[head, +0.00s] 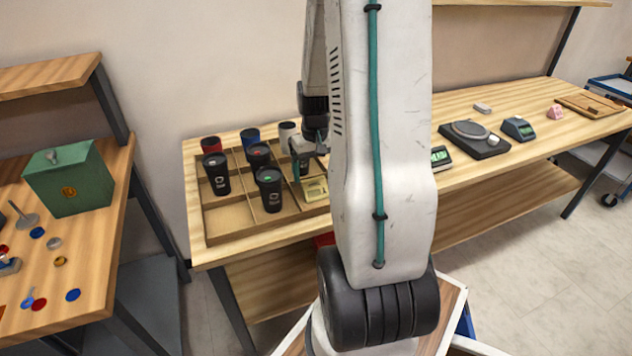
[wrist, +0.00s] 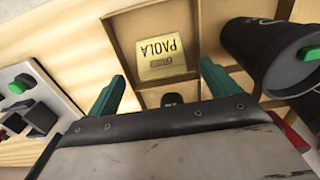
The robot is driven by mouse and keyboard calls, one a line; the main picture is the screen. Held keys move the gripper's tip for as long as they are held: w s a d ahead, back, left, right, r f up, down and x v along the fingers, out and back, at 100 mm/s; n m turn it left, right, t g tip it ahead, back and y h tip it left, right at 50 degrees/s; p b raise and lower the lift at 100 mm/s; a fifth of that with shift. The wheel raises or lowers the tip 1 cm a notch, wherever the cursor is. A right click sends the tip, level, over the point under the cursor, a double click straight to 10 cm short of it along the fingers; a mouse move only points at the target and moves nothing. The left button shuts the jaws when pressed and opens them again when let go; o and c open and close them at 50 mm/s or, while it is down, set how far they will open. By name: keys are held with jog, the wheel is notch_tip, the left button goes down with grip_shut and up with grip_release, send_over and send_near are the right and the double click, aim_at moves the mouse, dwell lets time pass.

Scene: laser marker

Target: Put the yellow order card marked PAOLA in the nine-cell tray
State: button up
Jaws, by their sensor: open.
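The yellow order card (wrist: 162,54) marked PAOLA lies inside a cell of the wooden tray (wrist: 111,29) in the wrist view, its lettering upside down. In the head view the card (head: 315,189) shows in a right-hand cell of the nine-cell tray (head: 232,238). My gripper (wrist: 163,80) is open and empty, its green fingers apart on either side below the card. The card is apart from the fingers. In the head view my arm hides part of the tray's right side.
Black tumblers, one of them (head: 269,190) at the front, stand in several tray cells. One tumbler (wrist: 281,58) is close to my right finger in the wrist view. A scale (head: 473,139) and a small device (head: 518,128) sit further right. A green box (head: 68,180) stands on the left table.

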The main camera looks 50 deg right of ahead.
aim_at(315, 186)
notch_tip(315, 186, up, 6)
jog(key=s+a+r+n, duration=0.1)
jog(key=a+r+n, duration=0.1)
jog(key=a+r, duration=0.55)
jog(key=s+a+r+n, duration=0.1)
jog(key=a+r, duration=0.3)
jog(key=a, duration=0.7)
jog(key=s+a+r+n+t, duration=0.1)
jog(key=s+a+r+n, duration=0.2)
jog(key=s+a, duration=0.8)
jog(key=shift+a+r, duration=0.45)
jog(key=shift+r, duration=0.05)
jog(key=shift+c, duration=0.4)
